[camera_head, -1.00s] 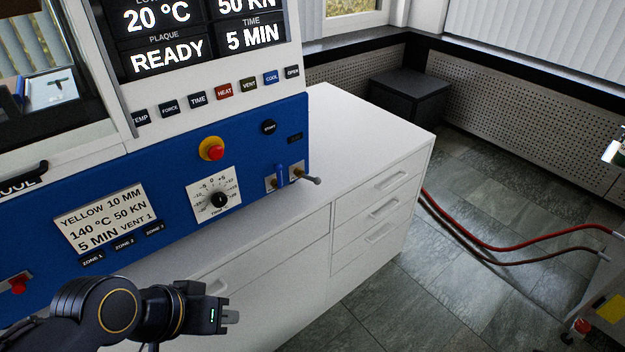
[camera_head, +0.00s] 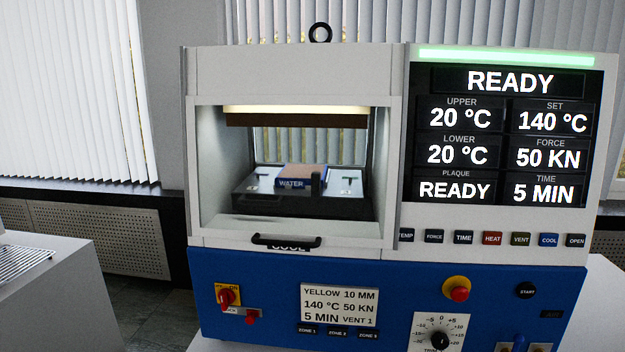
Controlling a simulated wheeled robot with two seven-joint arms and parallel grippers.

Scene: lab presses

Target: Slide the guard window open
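The guard window (camera_head: 390,180) is a white-framed pane on the front left of the press. Its frame is down around the chamber opening. A black bar handle (camera_head: 286,241) sits on its lower edge, just above a label reading COOL, which the handle partly covers. Through the window I see the lit chamber with a dark lower platen (camera_head: 290,208) and a block labelled WATER (camera_head: 292,184). Neither of my grippers is in view, and nothing touches the handle.
The blue lower panel (camera_head: 270,275) carries a red switch (camera_head: 228,297), a red-and-yellow stop button (camera_head: 458,289) and a dial (camera_head: 439,338). A display (camera_head: 510,140) reading READY stands right of the window. A white cabinet (camera_head: 60,290) with a wire rack is at left.

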